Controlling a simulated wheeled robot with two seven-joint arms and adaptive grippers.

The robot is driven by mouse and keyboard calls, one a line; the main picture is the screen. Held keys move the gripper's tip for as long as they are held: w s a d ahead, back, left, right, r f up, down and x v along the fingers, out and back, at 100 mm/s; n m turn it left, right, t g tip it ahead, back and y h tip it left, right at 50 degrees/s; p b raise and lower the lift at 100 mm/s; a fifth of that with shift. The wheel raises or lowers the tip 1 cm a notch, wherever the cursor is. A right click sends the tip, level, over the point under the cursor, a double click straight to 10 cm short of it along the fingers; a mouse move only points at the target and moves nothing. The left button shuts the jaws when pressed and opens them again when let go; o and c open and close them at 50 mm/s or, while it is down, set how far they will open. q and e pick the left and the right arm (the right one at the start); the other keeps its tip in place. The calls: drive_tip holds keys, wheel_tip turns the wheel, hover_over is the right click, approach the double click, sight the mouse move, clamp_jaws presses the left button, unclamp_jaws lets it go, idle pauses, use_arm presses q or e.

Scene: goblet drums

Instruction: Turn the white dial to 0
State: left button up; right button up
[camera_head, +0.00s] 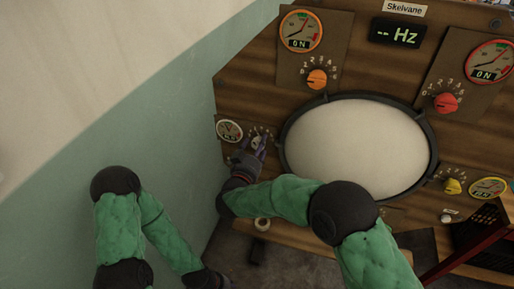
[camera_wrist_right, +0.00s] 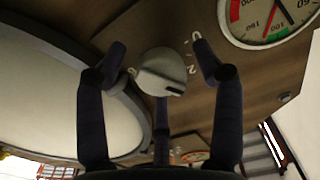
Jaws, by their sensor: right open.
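The white dial (camera_wrist_right: 162,72) sits on the brown wooden panel in the right wrist view. It has a dark slot mark towards its lower right; I cannot tell which number it points to. Printed numbers, among them a 2 (camera_wrist_right: 191,70), show to its right. My right gripper (camera_wrist_right: 160,58) is open, with fingers on both sides of the dial and one below it; contact is not clear. In the head view my right gripper (camera_head: 254,146) is at the panel's left side and largely hides the dial.
A small white gauge (camera_head: 229,131) is left of the dial. A large round pale disc (camera_head: 358,145) with a dark rim is to the right. Orange (camera_head: 317,79), red (camera_head: 446,103) and yellow (camera_head: 452,186) dials are elsewhere on the panel. A green-and-white wall (camera_head: 110,120) is on the left.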

drive_tip(key=c, duration=1.2)
drive_tip(key=shift+o, duration=0.2)
drive_tip(key=shift+f, duration=0.1)
drive_tip(key=shift+s+d+f+n+p, duration=0.1)
drive_tip(key=shift+s+f+n+p, duration=0.05)
drive_tip(key=shift+n+p, duration=3.2)
drive_tip(key=shift+s+d+f+n+p, duration=0.1)
drive_tip(key=shift+n+p, duration=2.55)
drive_tip(key=shift+p, duration=1.35)
drive_tip(key=shift+f, duration=0.1)
drive_tip(key=o, duration=1.2)
drive_tip(key=shift+c, duration=0.2)
drive_tip(key=shift+r, duration=0.2)
drive_tip(key=shift+r, duration=0.1)
